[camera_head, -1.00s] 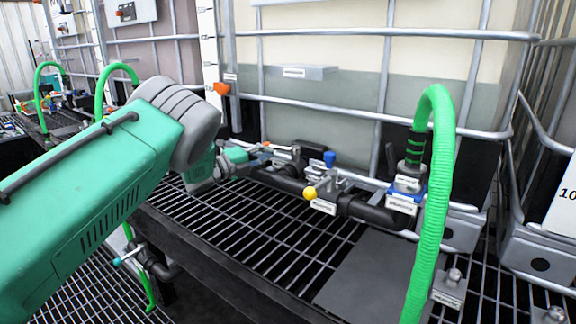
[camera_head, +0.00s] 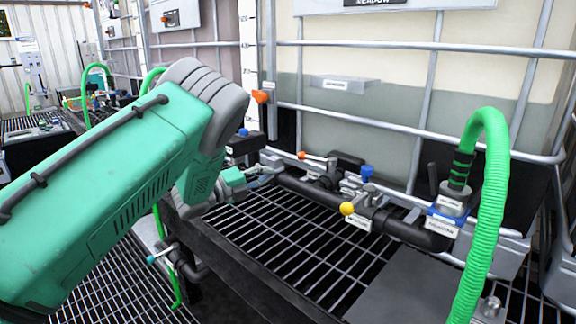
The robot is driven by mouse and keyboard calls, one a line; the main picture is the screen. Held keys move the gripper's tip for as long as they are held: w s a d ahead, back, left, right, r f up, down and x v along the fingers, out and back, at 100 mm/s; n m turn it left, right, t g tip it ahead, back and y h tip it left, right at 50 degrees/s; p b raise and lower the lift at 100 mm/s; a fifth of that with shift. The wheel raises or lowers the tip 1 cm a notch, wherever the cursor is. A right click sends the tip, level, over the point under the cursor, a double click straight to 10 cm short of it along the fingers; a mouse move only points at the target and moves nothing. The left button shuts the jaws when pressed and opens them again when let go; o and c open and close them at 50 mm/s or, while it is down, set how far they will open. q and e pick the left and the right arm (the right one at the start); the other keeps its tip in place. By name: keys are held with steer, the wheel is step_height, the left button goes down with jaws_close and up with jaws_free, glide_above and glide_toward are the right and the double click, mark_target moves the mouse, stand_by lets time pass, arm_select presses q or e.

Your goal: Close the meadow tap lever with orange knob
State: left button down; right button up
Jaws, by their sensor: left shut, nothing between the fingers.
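The tap lever with an orange knob (camera_head: 301,155) shows in the head view at the left end of the black pipe in front of the tank labelled MEADOW. The lever runs from its knob to the right, roughly along the pipe. My left gripper (camera_head: 272,170) is shut and empty, just left of and slightly below the orange knob in the picture. It appears apart from the knob, though depth is hard to judge. My left arm covers the left middle of the view. My right gripper is not in view.
A yellow-knobbed lever (camera_head: 347,208) and a blue-capped fitting (camera_head: 367,172) sit on the pipe to the right. A green hose (camera_head: 490,200) arches up at the right. Tank cage bars stand behind. Dark open grating (camera_head: 290,240) lies in front.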

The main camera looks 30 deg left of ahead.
mark_target(317, 159)
arm_select(q)
steer(key=s+d+r+n+y+p, duration=0.2)
steer(key=s+d+n+y+p, duration=0.2)
steer(key=d+n+y+p, duration=0.4)
steer(key=w+a+f+p, duration=0.1)
steer(key=w+a, duration=0.1)
steer(key=w, duration=1.2)
steer(key=shift+w+m+y, duration=0.15)
steer(key=shift+m+y, duration=0.15)
steer(key=shift+f, duration=0.1)
